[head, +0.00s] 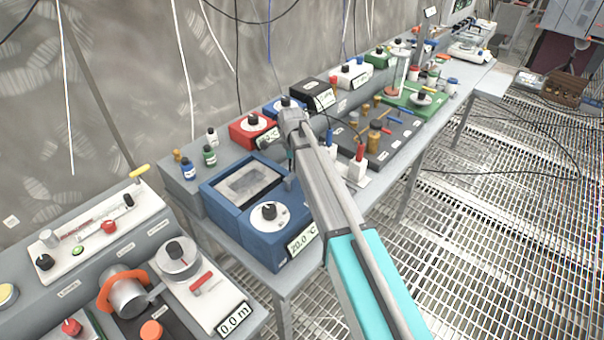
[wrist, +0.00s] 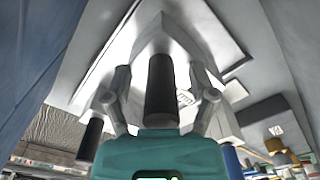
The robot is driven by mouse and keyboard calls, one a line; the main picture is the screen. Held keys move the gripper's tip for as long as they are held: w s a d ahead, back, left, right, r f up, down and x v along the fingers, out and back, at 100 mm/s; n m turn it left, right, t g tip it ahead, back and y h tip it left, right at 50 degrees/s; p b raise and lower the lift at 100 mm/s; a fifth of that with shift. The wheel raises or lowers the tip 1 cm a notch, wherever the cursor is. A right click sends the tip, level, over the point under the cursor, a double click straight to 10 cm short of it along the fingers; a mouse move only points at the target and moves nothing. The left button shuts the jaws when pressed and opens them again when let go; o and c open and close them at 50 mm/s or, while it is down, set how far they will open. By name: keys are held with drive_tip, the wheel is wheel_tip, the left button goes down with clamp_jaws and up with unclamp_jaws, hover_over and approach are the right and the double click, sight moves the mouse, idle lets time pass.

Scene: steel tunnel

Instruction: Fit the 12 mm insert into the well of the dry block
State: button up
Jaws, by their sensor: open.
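The dry block (head: 286,238) is a blue box with a grey top plate (head: 244,184), a black-and-white dial and a display reading 20.0 °C. No well opening can be made out in the plate. Several brass cylinders (head: 374,142) stand on a dark board beyond the arm. I cannot tell which piece is the 12 mm insert.
A red box with a dial (head: 252,132) and small bottles (head: 209,155) stand behind the dry block. A white unit with a red part (head: 357,165) is right of my arm. A grey console (head: 75,250) stands at left. Grating floor (head: 480,230) is open at right.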

idle(0.5)
clamp_jaws()
